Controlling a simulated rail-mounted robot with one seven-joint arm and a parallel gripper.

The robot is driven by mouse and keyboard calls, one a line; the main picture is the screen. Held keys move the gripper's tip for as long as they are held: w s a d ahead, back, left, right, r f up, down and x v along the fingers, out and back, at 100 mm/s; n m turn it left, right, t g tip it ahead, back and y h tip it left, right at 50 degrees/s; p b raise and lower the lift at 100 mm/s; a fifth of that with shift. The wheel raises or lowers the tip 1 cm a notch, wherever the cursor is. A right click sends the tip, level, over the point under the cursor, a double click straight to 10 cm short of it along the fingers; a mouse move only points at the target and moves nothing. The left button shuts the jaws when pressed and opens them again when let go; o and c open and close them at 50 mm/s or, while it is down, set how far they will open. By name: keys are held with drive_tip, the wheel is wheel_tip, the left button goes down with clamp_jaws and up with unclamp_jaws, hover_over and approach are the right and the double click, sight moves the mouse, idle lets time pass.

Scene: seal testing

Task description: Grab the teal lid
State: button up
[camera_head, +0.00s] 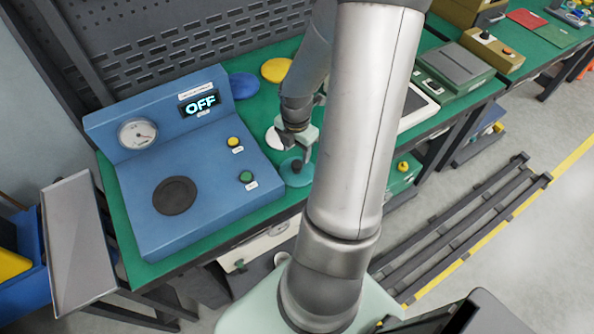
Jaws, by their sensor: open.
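The teal lid (293,179) is a round disc with a dark knob (296,165) on top. It lies on the green bench top, right of the blue test machine, near the front edge. My gripper (300,158) is directly above the lid, pointing down, with its fingers around or beside the knob. I cannot tell if the fingers touch it. The gripper is open. My arm hides part of the bench to the right of the lid.
The blue machine (210,170) has an OFF display, a gauge, a dark round pad (175,195) and yellow and green buttons. A white disc (277,139), a yellow disc (276,70) and a blue disc (243,86) lie behind the lid. A perforated panel stands at the back.

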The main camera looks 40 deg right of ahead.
sight(298, 163)
drive_tip(key=f, duration=0.6)
drive_tip(key=shift+s+a+f, duration=0.1)
drive_tip(key=shift+s+f, duration=0.1)
drive_tip(key=shift+s, duration=0.15)
clamp_jaws()
drive_tip(key=shift+r, duration=0.1)
